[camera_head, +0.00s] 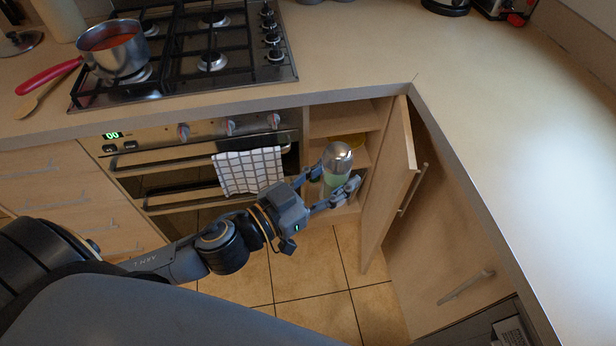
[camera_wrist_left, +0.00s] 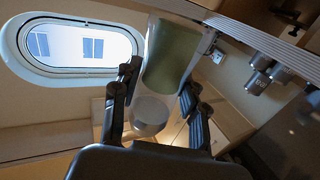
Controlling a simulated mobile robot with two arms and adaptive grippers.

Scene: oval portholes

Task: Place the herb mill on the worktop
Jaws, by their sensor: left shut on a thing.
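The herb mill (camera_head: 337,160) has a shiny rounded metal top and a green lower part. My left gripper (camera_head: 334,186) is shut on it, one finger on each side, in front of the open cupboard beside the oven. In the left wrist view the mill (camera_wrist_left: 172,58) stands between the two fingers of my gripper (camera_wrist_left: 163,108), its green body showing. The worktop (camera_head: 480,130) is pale and runs along the back and down the right side, above the mill. My right gripper is in neither view.
The cupboard door (camera_head: 391,180) stands open just right of the mill. A saucepan (camera_head: 112,50) with red contents sits on the gas hob (camera_head: 200,50), its red handle pointing left. A checked towel (camera_head: 248,170) hangs on the oven. The right-hand worktop is largely clear.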

